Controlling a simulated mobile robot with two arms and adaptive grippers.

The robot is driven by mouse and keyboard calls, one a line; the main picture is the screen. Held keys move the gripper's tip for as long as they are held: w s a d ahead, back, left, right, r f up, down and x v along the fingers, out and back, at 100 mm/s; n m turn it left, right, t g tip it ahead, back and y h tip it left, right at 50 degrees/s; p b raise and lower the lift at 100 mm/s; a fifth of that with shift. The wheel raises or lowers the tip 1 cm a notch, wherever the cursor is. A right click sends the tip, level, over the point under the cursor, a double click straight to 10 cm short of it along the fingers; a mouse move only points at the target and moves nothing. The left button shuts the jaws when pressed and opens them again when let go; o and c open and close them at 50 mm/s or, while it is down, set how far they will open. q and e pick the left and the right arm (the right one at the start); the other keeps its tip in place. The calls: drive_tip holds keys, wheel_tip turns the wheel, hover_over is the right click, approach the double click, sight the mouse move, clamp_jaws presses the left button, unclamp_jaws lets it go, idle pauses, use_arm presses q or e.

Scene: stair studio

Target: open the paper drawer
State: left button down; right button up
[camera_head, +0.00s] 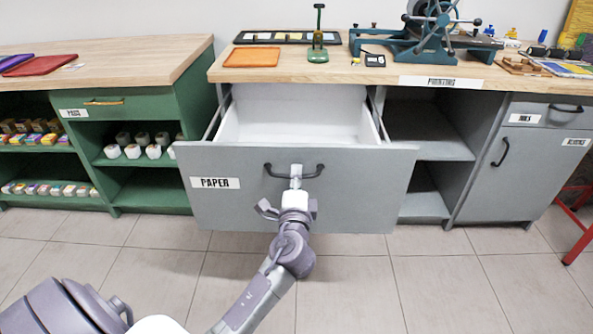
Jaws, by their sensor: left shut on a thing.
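The paper drawer (350,195) is a grey drawer with a white "PAPER" label at its left. It stands pulled out from under the wooden worktop, and its white inside shows empty where I can see it. Its dark bar handle (312,173) is on the upper middle of the front. My left gripper (296,172) is shut on the handle near its middle, and its fingers hide part of it. My right gripper is not in view.
A green cabinet (143,188) with open shelves stands to the left. Grey shelves and a cupboard (512,172) are to the right. A press (425,38) stands on the worktop (345,72). A red stool leg (580,240) is at the right edge. The tiled floor in front is clear.

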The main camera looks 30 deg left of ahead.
use_arm(q)
drive_tip(key=shift+s+d, duration=0.1)
drive_tip(key=shift+s, duration=0.05)
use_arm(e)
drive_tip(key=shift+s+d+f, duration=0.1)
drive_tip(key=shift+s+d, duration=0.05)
use_arm(q)
drive_tip(key=c, duration=1.2)
unclamp_jaws()
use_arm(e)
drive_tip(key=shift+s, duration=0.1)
use_arm(q)
drive_tip(key=shift+f, duration=0.1)
drive_tip(key=v, duration=1.2)
